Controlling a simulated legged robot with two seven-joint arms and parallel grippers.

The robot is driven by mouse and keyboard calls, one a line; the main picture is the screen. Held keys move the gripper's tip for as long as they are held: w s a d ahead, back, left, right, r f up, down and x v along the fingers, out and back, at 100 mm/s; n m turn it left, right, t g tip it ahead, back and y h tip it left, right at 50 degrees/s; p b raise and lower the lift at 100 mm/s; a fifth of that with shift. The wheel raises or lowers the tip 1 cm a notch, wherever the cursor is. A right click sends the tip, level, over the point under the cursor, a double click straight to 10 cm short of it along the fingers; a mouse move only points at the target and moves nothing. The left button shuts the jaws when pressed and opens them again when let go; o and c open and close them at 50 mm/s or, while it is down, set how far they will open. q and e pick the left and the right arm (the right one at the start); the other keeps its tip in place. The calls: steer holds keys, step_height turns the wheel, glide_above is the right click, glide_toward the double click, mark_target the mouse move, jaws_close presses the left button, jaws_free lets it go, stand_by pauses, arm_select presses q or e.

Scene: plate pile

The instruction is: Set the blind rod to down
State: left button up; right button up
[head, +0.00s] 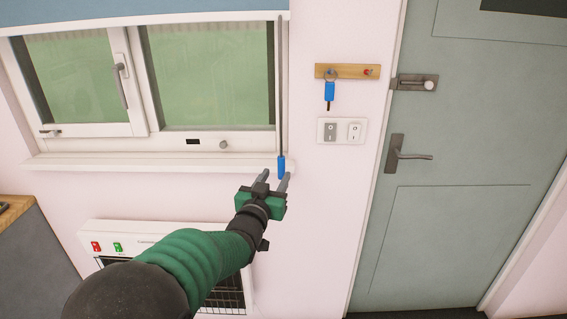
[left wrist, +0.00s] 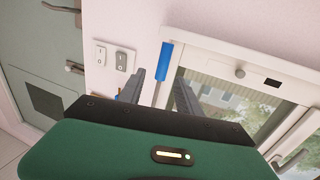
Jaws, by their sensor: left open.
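The blind rod (head: 281,80) is a thin dark rod hanging nearly straight down at the right edge of the window. Its blue handle (head: 281,166) is at the lower end, by the right end of the sill; it also shows in the left wrist view (left wrist: 163,62). The blue blind (head: 150,14) covers only the top of the window. My left gripper (head: 275,179) is open just below the handle in the head view. In the wrist view the handle appears between the two fingers; I cannot tell whether they touch it. My right gripper is out of view.
A wooden hook rail (head: 347,71) with a blue-tagged key (head: 329,91) and a switch plate (head: 341,131) are on the wall to the right. A grey-green door (head: 460,150) stands further right. A white heater (head: 120,232) is below the window sill (head: 150,162).

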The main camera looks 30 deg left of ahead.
mark_target(279, 165)
arm_select(q)
steer(key=x, duration=0.7)
steer(key=shift+s+a, duration=0.1)
steer(key=shift+a, duration=0.3)
steer(key=shift+w+a+f, duration=0.1)
steer(key=shift+w, duration=0.3)
steer(key=shift+d, duration=0.2)
steer(key=shift+c, duration=1.1)
jaws_close()
